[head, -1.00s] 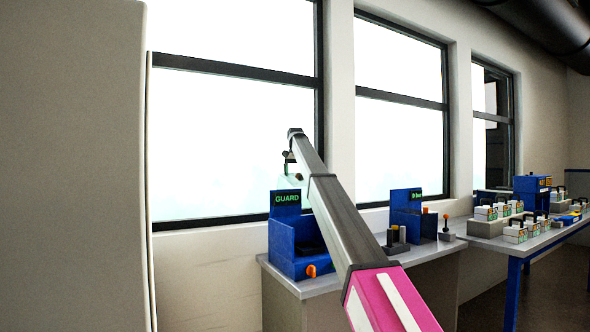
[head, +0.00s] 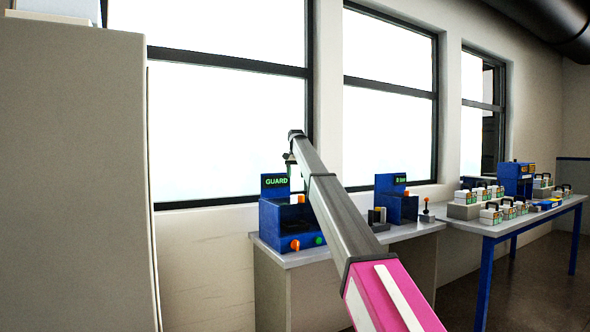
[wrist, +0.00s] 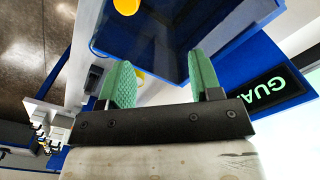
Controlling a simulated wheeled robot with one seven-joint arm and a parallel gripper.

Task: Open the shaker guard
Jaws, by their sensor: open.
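The shaker is a blue box (head: 272,224) with a green-lettered GUARD sign (head: 275,182), on the grey bench by the window. Its front has an orange knob (head: 295,245) and a green button (head: 318,239). A small orange-and-white part shows on its upper right, partly behind my arm. My gripper (head: 290,165) appears small in front of the window, above the shaker in the picture. In the wrist view my gripper (wrist: 162,84) has its green pads wide apart with nothing clearly between them. The blue-edged shaker (wrist: 245,62) and its sign (wrist: 272,90) lie beyond the pads. I cannot tell the guard's position.
A second blue device (head: 395,205) stands right of the shaker on the same bench. A blue-legged table (head: 520,225) further right holds several handled containers. A tall grey panel (head: 75,180) blocks the left side. Floor shows at the lower right.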

